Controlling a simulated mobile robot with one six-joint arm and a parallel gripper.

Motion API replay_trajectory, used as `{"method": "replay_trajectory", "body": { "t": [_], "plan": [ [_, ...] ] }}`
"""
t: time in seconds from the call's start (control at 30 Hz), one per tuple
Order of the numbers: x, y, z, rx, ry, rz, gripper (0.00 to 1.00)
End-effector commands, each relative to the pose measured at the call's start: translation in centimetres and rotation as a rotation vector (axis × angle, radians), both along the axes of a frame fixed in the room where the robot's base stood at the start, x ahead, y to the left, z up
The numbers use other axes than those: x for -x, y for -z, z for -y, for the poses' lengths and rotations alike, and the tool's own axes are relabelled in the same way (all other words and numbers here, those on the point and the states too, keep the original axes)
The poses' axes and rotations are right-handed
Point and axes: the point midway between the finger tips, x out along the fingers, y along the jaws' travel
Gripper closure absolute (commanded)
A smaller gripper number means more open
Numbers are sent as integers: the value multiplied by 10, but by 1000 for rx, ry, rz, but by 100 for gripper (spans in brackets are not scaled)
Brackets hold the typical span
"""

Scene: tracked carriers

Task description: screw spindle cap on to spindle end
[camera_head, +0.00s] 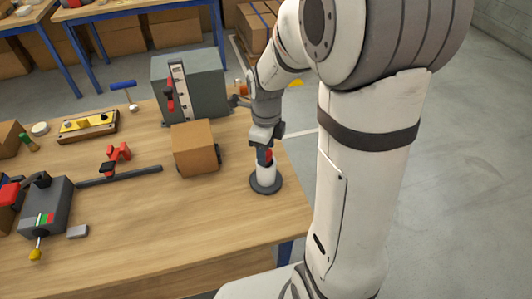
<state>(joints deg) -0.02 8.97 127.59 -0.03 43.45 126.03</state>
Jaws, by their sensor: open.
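A short white upright post on a round dark base (265,182) stands near the right edge of the wooden table; it looks like the spindle. A small red piece (268,155), possibly the spindle cap, shows at the top of the post. My gripper (264,156) points down directly over the post, with its fingers around or beside the red piece. The gripper is open. The fingers partly hide the red piece and the post's top, so I cannot tell whether cap and spindle end touch.
A cardboard box (195,148) stands just left of the post. Behind it is a grey cabinet (190,85) with a red-handled lever. A dark bar with a red clamp (116,157) and a grey device (46,208) lie further left. The front of the table (170,230) is clear.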

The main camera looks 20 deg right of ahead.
Motion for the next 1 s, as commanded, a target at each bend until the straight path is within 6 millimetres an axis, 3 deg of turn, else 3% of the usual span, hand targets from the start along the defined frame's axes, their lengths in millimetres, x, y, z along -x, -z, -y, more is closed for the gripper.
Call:
{"method": "replay_trajectory", "body": {
  "t": [0.2,0.47,1.0],
  "plan": [
    [0,0,0,0,-250,0,47],
    [0,0,0,0,-401,0,47],
    [0,0,0,0,-1093,0,47]
  ]
}}
